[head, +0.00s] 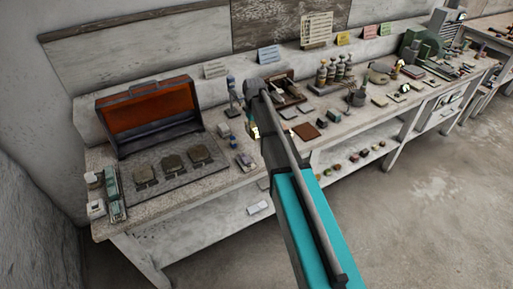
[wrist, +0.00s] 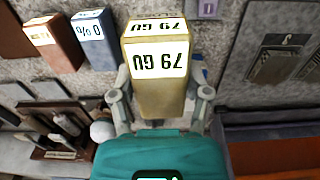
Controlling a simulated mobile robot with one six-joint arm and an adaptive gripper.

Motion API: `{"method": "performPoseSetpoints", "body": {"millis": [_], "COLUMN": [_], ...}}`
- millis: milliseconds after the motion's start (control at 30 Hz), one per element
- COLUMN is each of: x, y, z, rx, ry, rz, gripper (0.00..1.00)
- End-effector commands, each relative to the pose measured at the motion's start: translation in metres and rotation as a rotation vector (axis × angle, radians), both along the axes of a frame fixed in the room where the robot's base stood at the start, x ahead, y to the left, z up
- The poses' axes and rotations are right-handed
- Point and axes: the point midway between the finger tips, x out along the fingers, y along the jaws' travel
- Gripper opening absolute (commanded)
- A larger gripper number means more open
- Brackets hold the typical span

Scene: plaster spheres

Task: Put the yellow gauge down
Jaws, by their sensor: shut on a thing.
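The yellow gauge (wrist: 156,98) is a block with a white label reading "79 GU", upside down in the wrist view. My gripper (wrist: 162,106) is shut on it, with one finger on each side. In the head view the gauge (head: 255,132) shows only as a small bright patch beside my arm, over the bench near its front half. My arm hides most of the gripper there. I cannot tell whether the gauge touches the bench.
A brown block (wrist: 55,42) and a blue-grey block (wrist: 93,40) stand near the gauge. An open orange-lined case (head: 150,110) stands on the workbench (head: 215,185) at left, with dark pieces on a grey mat before it. A tool rack (head: 284,92) stands behind.

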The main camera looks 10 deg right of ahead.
Motion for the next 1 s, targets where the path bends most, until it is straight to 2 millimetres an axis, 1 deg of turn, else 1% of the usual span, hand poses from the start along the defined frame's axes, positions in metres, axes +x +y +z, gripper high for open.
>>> {"method": "performPoseSetpoints", "body": {"millis": [33, 200, 300, 400, 500, 567, 867, 1000], "x": [-0.018, -0.063, -0.086, -0.102, -0.108, -0.109, -0.108, -0.102], "y": [0.003, 0.015, 0.021, 0.024, 0.026, 0.027, 0.026, 0.024], "z": [0.006, 0.018, 0.024, 0.027, 0.029, 0.029, 0.028, 0.024], "rx": [0.000, 0.000, 0.000, 0.000, 0.000, 0.000, 0.000, 0.000], "ry": [0.000, 0.000, 0.000, 0.000, -0.001, -0.001, 0.000, 0.000], "rz": [0.001, 0.000, 0.000, 0.000, -0.001, -0.002, -0.002, -0.003], "gripper": [0.24, 0.24, 0.24, 0.24, 0.24, 0.24, 0.24, 0.24]}}
